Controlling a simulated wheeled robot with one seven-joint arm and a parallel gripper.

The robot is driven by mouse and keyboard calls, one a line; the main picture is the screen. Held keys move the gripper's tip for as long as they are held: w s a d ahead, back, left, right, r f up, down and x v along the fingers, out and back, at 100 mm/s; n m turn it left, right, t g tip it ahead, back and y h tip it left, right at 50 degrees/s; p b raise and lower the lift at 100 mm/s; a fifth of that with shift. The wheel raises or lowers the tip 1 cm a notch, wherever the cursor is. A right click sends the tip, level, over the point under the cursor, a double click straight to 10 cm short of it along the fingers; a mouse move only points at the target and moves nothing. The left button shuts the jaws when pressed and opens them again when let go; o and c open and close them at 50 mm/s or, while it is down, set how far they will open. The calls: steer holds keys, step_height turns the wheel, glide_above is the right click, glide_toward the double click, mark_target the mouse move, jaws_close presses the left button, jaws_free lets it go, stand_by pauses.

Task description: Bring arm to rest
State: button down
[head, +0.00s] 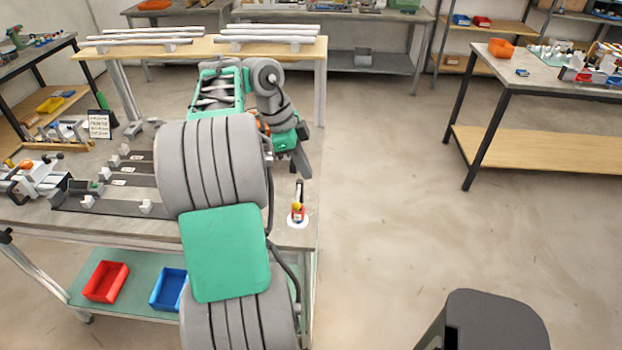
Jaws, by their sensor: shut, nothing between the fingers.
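My arm, grey and green, rises from the bottom of the head view and stretches over the right part of the workbench (110,218). My gripper (303,165) hangs near the bench's right edge, with dark grey fingers pointing down. It looks shut and empty. My arm hides part of the bench top and of the dark jig strips (105,205) with small white blocks.
A small red and yellow item on a white base (298,214) stands at the bench's right edge, below my gripper. A raised wooden shelf (190,48) with metal bars is behind. Red (106,282) and blue (168,289) bins lie underneath.

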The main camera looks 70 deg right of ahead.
steer(key=w+a+r+n+t+h, duration=0.1)
steer(key=w+a+r+n+t, duration=0.1)
steer(key=w+a+n, duration=0.7)
steer(key=w+a+r+n+t+h, duration=0.2)
steer(key=w+a+n, duration=0.6)
steer(key=w+a, duration=0.15)
steer(key=a+f+n+t+y, duration=0.1)
steer(key=a+f+n+y, duration=0.1)
steer(key=a+n, duration=0.6)
steer(key=a+f+n+t+y, duration=0.1)
steer(key=a+f+n, duration=0.3)
steer(key=a, duration=1.4)
steer(key=w+n+t, duration=0.1)
steer(key=n, duration=0.3)
steer(key=shift+a+n+t+y+p, duration=0.2)
steer(key=shift+n+t+y+p, duration=0.1)
steer(key=shift+y+p, duration=0.1)
